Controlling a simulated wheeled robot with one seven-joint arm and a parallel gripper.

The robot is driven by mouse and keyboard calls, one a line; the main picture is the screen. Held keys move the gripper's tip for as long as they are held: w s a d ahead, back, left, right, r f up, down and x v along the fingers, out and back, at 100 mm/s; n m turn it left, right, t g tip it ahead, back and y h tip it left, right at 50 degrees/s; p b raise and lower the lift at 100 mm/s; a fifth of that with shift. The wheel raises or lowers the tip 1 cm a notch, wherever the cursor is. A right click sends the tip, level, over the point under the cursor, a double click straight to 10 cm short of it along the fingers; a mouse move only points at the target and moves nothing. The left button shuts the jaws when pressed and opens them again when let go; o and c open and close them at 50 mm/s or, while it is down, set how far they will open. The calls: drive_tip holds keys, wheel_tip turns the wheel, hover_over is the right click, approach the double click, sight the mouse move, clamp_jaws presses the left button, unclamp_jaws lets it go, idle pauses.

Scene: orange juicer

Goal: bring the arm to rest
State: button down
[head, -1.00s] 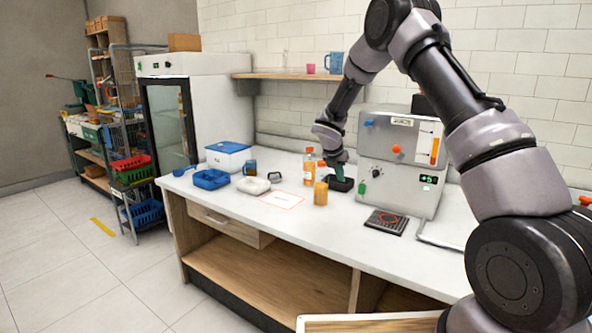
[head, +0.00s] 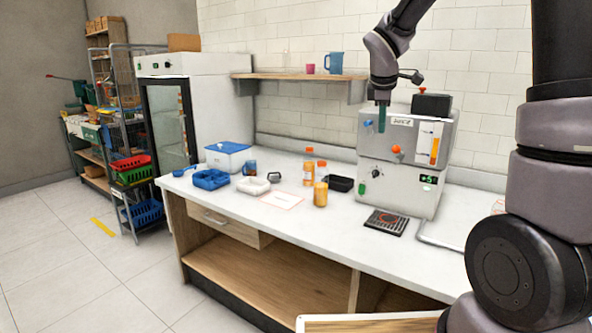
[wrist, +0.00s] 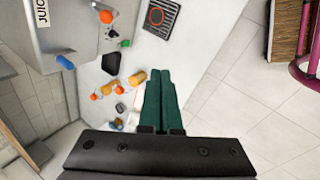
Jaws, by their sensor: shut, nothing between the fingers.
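My gripper (head: 382,122) is raised in front of the upper left of the juicer (head: 402,165), pointing down, above the counter. In the wrist view its two green fingers (wrist: 160,98) lie together, shut with nothing between them. The juicer is a grey box with a blue knob, an orange knob and a green display; part of it shows at the upper left of the wrist view. My gripper looks clear of the counter; its exact gap to the juicer front cannot be told.
On the counter (head: 290,228) stand orange bottles (head: 308,167), an orange glass (head: 320,194), a black tray (head: 341,184), a blue tray (head: 210,180), a white tray (head: 252,186) and a lidded box (head: 228,157). A shelf (head: 300,77) with cups hangs behind. A drip grate (head: 386,222) lies before the juicer.

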drive_tip(key=s+r+m+t+y, duration=0.1)
drive_tip(key=s+r+m, duration=0.3)
drive_tip(key=s+m, duration=0.5)
drive_tip(key=s+r+m+t+y, duration=0.1)
drive_tip(key=s+r+m+y, duration=0.2)
drive_tip(key=s+m, duration=0.6)
drive_tip(key=s, duration=0.9)
drive_tip(key=shift+s+d+r, duration=0.2)
drive_tip(key=shift+s+r, duration=0.15)
drive_tip(key=shift+r, duration=0.05)
